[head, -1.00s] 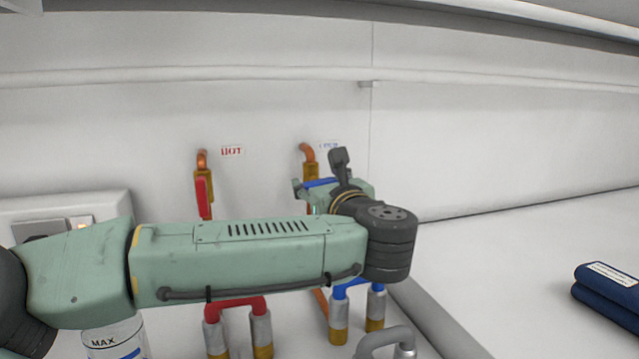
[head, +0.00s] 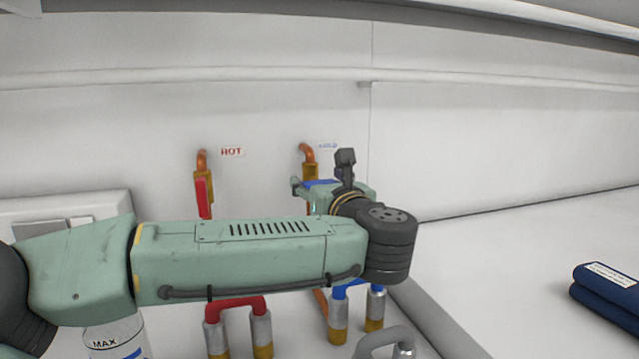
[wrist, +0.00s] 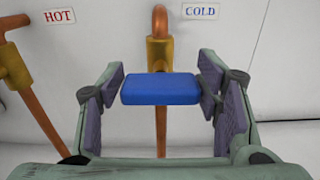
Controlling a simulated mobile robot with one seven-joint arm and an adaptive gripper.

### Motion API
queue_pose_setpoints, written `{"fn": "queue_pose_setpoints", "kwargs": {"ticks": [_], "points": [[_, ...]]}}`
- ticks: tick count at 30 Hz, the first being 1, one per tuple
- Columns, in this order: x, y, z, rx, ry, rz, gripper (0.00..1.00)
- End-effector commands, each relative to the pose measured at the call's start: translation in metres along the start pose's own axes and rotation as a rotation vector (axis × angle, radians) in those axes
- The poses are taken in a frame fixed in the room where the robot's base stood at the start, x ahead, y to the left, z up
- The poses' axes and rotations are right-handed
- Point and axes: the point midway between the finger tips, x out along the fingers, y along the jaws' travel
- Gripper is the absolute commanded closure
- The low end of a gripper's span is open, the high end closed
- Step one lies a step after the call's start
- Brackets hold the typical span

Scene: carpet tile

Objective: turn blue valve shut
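The blue valve handle (wrist: 160,89) lies level, crosswise over the orange COLD pipe, just below its brass body (wrist: 160,52). In the head view the blue handle (head: 318,183) shows only partly, behind my arm. My gripper (wrist: 162,76) is open wide, with one finger at each end of the handle. The fingertips are very close to the handle's ends; I cannot tell whether they touch it. In the head view my gripper (head: 321,175) is mostly hidden by my wrist.
The red HOT valve handle (head: 203,198) hangs down along its pipe to the left. Below are red pipework (head: 236,304) and blue pipework (head: 357,286). A grey tap (head: 388,338) stands in front. Folded dark blue cloth (head: 610,292) lies on the right counter, which is otherwise clear.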

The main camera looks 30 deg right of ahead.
Motion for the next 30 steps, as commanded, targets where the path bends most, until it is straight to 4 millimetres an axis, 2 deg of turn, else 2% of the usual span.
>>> {"fn": "queue_pose_setpoints", "kwargs": {"ticks": [6, 17, 20, 30], "points": [[0.000, 0.000, 0.000, -0.001, 0.000, 0.000, 0.27], [-0.006, -0.001, 0.000, -0.001, 0.000, -0.002, 0.27], [-0.020, -0.001, 0.001, -0.001, -0.001, -0.003, 0.27], [-0.091, -0.001, 0.000, -0.001, -0.001, -0.004, 0.27]]}}
